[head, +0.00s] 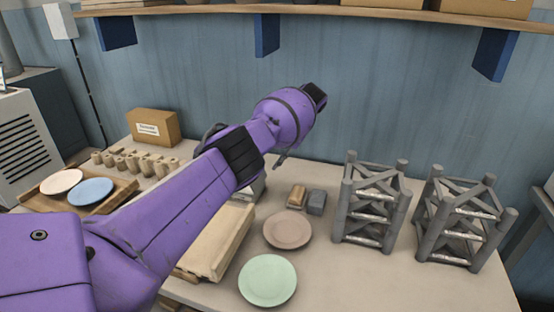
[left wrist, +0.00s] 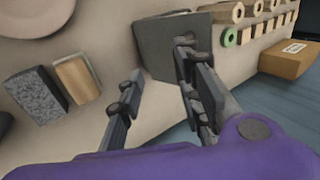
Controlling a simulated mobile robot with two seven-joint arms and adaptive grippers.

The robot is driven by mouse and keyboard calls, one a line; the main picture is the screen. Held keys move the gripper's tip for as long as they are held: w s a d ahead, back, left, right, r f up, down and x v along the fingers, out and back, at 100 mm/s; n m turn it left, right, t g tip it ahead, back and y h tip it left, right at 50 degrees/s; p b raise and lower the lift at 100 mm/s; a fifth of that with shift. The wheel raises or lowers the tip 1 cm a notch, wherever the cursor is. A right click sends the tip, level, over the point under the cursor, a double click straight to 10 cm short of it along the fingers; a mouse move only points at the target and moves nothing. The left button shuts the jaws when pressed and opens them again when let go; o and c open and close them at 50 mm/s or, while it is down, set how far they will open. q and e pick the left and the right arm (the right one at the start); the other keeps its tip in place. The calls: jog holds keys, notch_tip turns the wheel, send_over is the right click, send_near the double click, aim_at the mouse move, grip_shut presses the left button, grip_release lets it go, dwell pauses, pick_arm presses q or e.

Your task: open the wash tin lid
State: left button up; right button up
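A grey box (left wrist: 154,38), which looks like the wash tin, stands near the top middle of the left wrist view. A small part of a grey-green thing, probably the same tin, shows under my arm in the head view (head: 258,188). I cannot tell how its lid stands. My left gripper (left wrist: 160,58) is open and empty. Its right finger overlaps the tin's near face in the picture, and its left finger is beside the tin over the table. I cannot tell whether it touches. In the head view my arm hides most of the gripper. My right gripper is not in view.
A pink plate (head: 287,229), a green plate (head: 267,281) and two small blocks (head: 306,199) lie right of my arm. Two grey racks (head: 367,205) (head: 461,222) stand farther right. A cardboard box (head: 153,127) and several pegs (head: 130,161) are at left. A shelf overhangs behind.

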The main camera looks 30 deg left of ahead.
pick_arm(q)
jog(key=w+d+r, duration=0.2)
jog(key=d+r, duration=0.2)
jog(key=d, duration=0.3)
jog(key=shift+d+r, duration=0.15)
jog(key=shift+d, duration=0.05)
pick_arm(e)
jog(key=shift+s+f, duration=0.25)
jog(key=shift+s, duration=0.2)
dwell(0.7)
